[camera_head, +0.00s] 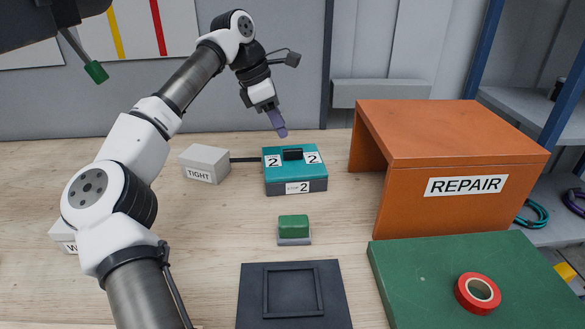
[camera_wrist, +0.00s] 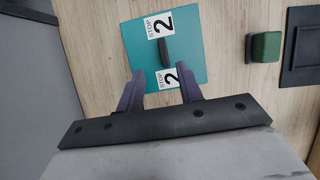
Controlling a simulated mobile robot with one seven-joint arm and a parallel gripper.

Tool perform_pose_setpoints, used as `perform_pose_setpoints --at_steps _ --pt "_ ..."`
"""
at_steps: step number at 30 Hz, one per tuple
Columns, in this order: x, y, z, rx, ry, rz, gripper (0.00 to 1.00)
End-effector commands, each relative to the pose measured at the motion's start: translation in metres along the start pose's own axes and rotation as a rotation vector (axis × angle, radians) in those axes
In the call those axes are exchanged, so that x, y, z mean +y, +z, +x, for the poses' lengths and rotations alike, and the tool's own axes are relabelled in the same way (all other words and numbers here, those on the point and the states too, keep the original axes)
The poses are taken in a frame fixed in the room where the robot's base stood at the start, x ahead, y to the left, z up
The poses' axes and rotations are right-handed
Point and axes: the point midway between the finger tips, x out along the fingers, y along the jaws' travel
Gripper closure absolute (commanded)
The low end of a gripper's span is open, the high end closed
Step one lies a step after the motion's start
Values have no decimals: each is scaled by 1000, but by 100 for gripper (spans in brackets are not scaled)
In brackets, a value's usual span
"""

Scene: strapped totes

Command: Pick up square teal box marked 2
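The square teal box (camera_head: 275,174) marked 2 sits on the wooden table in the head view, with a dark base and a black handle (camera_head: 292,154) on top. White labels with "2" show on its top and front. In the wrist view the teal box (camera_wrist: 191,56) lies beyond the fingertips, its handle (camera_wrist: 165,50) between the two labels. My gripper (camera_head: 281,133) is above and behind the box in the head view, apart from it. In the wrist view my gripper (camera_wrist: 163,80) has two purple fingers spread with a gap between them, holding nothing.
A grey block labelled TIGHT (camera_head: 205,164) stands left of the box, a dark strip between them. A green block (camera_head: 293,226) and black framed plate (camera_head: 293,292) lie in front. An orange REPAIR shelter (camera_head: 455,135) and green mat (camera_head: 430,285) with red tape (camera_head: 478,293) are right.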

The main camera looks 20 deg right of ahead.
Motion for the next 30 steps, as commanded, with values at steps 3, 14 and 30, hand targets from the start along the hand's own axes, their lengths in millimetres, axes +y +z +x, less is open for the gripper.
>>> perform_pose_setpoints --at_steps 3,14,30 --pt "0 0 14 1 -1 0 64" --pt "-9 -2 52 0 -2 1 64" --pt "-8 -1 72 0 0 0 79"
